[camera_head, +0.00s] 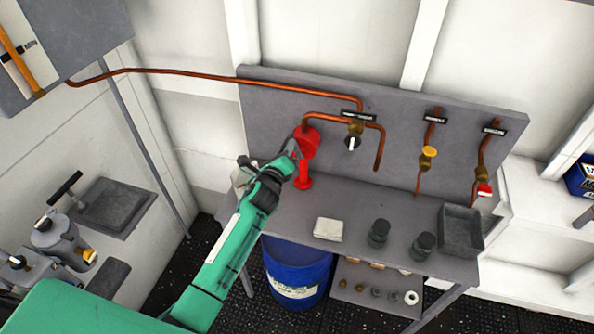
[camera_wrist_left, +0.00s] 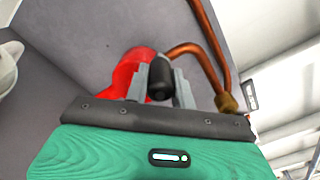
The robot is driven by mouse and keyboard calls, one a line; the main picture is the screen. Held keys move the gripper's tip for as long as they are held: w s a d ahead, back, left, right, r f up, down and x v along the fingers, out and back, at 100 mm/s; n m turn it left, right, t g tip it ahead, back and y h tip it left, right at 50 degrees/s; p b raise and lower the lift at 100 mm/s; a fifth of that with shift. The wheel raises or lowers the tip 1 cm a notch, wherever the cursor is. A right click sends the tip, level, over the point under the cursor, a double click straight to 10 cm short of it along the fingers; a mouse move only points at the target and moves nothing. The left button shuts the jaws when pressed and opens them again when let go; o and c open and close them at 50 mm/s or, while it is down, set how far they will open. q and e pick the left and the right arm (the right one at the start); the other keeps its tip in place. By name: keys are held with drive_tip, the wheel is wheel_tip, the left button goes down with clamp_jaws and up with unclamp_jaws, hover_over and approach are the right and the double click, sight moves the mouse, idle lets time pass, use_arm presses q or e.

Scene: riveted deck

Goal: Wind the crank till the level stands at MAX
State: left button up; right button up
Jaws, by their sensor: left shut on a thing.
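The red crank pump (camera_head: 304,177) stands on the grey bench near its left end. It also shows in the left wrist view (camera_wrist_left: 128,72). My left gripper (camera_head: 292,149) is at the upper part of the pump. In the left wrist view its fingers (camera_wrist_left: 163,90) close around the black crank knob (camera_wrist_left: 160,80). The crank arm itself is mostly hidden. A grey tank (camera_head: 85,35) at the upper left has an orange gauge tube (camera_head: 18,58) beside a MIN label (camera_head: 33,46). The MAX mark is not in view, and I cannot tell where the level stands. My right gripper is not in view.
A copper pipe (camera_head: 200,73) runs from the tank to the back panel, which carries several valves. A white block (camera_head: 328,229), two dark jars and a grey tray (camera_head: 461,247) stand on the bench. A blue drum (camera_head: 297,272) is below.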

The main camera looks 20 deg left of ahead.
use_arm(q)
drive_tip(key=d+f+b, duration=0.1)
drive_tip(key=d+b, duration=0.2)
drive_tip(key=d, duration=0.4)
drive_tip(key=shift+f, duration=0.3)
drive_tip(key=shift+s+d+b, duration=0.1)
drive_tip(key=shift+d+b, duration=0.25)
drive_tip(key=shift+d, duration=0.05)
drive_tip(key=f+b, duration=0.1)
drive_tip(key=d+f+b, duration=0.1)
drive_tip(key=b, duration=0.1)
drive_tip(key=d+f+b, duration=0.1)
drive_tip(key=f, duration=0.1)
drive_tip(key=a+f+b, duration=0.3)
drive_tip(key=f+b, duration=0.3)
drive_tip(key=f, duration=0.2)
drive_tip(key=shift+a, duration=0.35)
drive_tip(key=shift+a+f, duration=0.2)
drive_tip(key=shift+a, duration=1)
drive_tip(key=shift+a+f, duration=0.15)
drive_tip(key=shift+a, duration=1)
